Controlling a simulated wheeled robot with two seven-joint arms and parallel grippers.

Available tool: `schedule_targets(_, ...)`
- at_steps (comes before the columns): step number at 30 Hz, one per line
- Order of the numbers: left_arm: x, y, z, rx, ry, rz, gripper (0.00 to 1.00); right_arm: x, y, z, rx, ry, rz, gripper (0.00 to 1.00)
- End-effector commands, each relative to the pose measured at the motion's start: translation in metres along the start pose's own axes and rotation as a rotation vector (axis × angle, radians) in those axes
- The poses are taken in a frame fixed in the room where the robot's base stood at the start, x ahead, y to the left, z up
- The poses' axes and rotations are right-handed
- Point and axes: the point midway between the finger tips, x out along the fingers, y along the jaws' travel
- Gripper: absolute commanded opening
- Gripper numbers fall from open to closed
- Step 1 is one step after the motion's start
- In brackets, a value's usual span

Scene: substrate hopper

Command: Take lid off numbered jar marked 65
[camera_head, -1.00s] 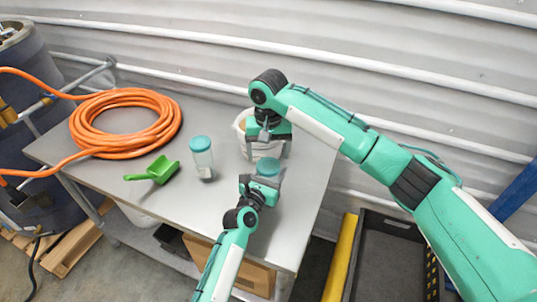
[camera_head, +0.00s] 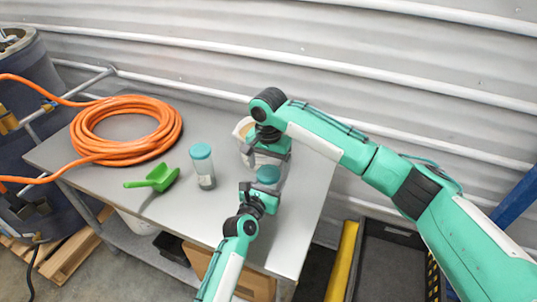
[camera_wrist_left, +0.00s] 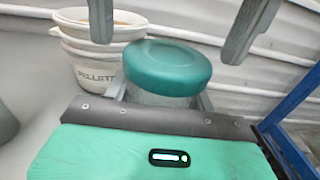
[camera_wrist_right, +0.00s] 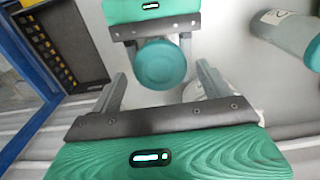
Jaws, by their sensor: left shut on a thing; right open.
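A clear jar with a teal lid (camera_head: 268,174) is between my two grippers near the table's right side. My left gripper (camera_head: 262,188) is shut on the jar's body, below the lid; the lid (camera_wrist_left: 167,66) shows upright in the left wrist view. My right gripper (camera_head: 270,155) is open just behind and above the lid. In the right wrist view its fingers (camera_wrist_right: 160,88) are spread on either side of the lid (camera_wrist_right: 160,63), apart from it. A second teal-lidded jar (camera_head: 204,170) stands to the left. I cannot read a number on either jar.
A green scoop (camera_head: 155,177) and a coiled orange hose (camera_head: 105,150) lie on the grey table (camera_head: 225,225) at left. White nested buckets (camera_wrist_left: 88,60) lettered like "PELLETS" stand behind the held jar. The table front is clear.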

Motion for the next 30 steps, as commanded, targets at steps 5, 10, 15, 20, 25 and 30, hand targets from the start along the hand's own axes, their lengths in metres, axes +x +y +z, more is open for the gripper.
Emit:
schedule_targets(5,0.000,0.000,-0.001,0.000,0.002,0.000,0.00,0.018,0.000,0.000,0.000,0.000,0.000,0.80)
schedule_targets(10,0.000,0.000,-0.001,0.000,0.002,0.000,0.00,0.023,0.000,0.000,0.000,0.000,-0.001,0.80)
schedule_targets(15,0.000,0.000,-0.001,0.000,0.002,0.000,0.00,0.023,0.000,0.000,-0.001,0.000,0.000,0.80)
schedule_targets(20,0.000,0.000,-0.001,0.000,0.002,0.000,0.00,0.023,0.000,0.000,-0.001,0.000,0.000,0.51)
schedule_targets(25,0.000,0.000,-0.001,0.000,0.002,0.000,0.00,0.023,0.000,0.000,-0.001,0.001,0.000,0.34)
schedule_targets(30,0.000,0.000,-0.001,0.000,0.002,0.000,0.00,0.022,0.000,0.000,-0.068,0.000,-0.001,0.34)
